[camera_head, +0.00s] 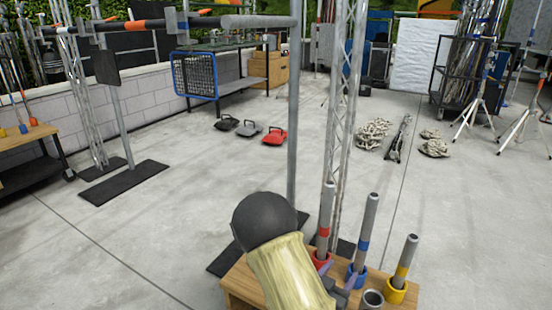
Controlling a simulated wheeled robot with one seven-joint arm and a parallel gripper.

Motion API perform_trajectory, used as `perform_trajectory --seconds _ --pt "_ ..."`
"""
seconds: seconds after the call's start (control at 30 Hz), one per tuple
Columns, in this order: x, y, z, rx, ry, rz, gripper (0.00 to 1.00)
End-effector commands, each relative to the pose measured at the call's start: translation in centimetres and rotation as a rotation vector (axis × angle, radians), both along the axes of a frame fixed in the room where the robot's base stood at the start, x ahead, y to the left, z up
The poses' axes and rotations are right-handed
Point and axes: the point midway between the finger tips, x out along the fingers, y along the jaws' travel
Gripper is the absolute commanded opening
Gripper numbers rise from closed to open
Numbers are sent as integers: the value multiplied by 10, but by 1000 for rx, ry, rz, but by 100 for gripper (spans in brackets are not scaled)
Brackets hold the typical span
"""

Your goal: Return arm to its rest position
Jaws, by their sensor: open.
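My arm, with a dark round joint and a pale yellow-beige link, reaches up from the bottom middle of the head view. My gripper (340,276) is small and partly hidden behind the link. Its two purple-tipped fingers stand apart, and I see nothing held between them. It is low over the wooden bench (240,283), close to the red cup (321,260) and the blue cup (356,276). Whether it touches either cup I cannot tell.
A vertical pole (294,120) and truss (348,110) rise behind. Open concrete floor (190,235) lies left.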

Motion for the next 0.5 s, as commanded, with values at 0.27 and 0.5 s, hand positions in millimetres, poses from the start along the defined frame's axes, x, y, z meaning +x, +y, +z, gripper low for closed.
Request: perform_trajectory --seconds 0.27,0.5 --pt "9 11 11 290 211 82 56" --pt "0 42 33 498 457 243 56"
